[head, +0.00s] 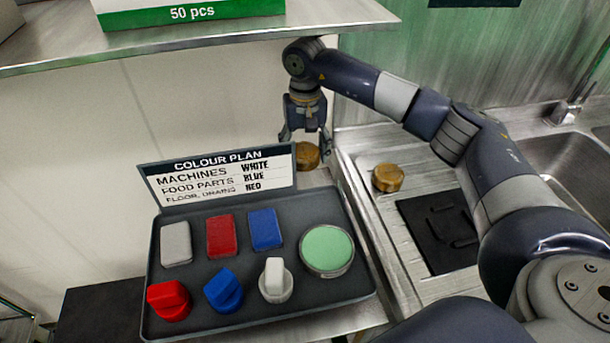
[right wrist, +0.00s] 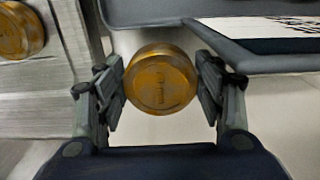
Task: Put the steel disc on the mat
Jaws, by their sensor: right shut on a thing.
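My right gripper (head: 305,147) is shut on a brass-coloured round disc (head: 308,156), behind the tray's sign. In the right wrist view the held disc (right wrist: 160,78) sits between the two fingers with its round face toward the camera. A second, similar brass-coloured disc (head: 388,178) lies on the steel drainboard, and also shows at the upper left of the right wrist view (right wrist: 20,30). Neither disc looks plain steel-grey. A black mat (head: 420,215) lies on the drainboard, with dark bar shapes on it. My left gripper is out of view.
A dark tray (head: 200,292) with coloured blocks, knobs, a green round pad (head: 327,249) and a colour plan sign (head: 222,178) stands left of the drainboard (head: 362,160). A sink (head: 570,165) is at right. A shelf (head: 190,40) overhangs at upper left.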

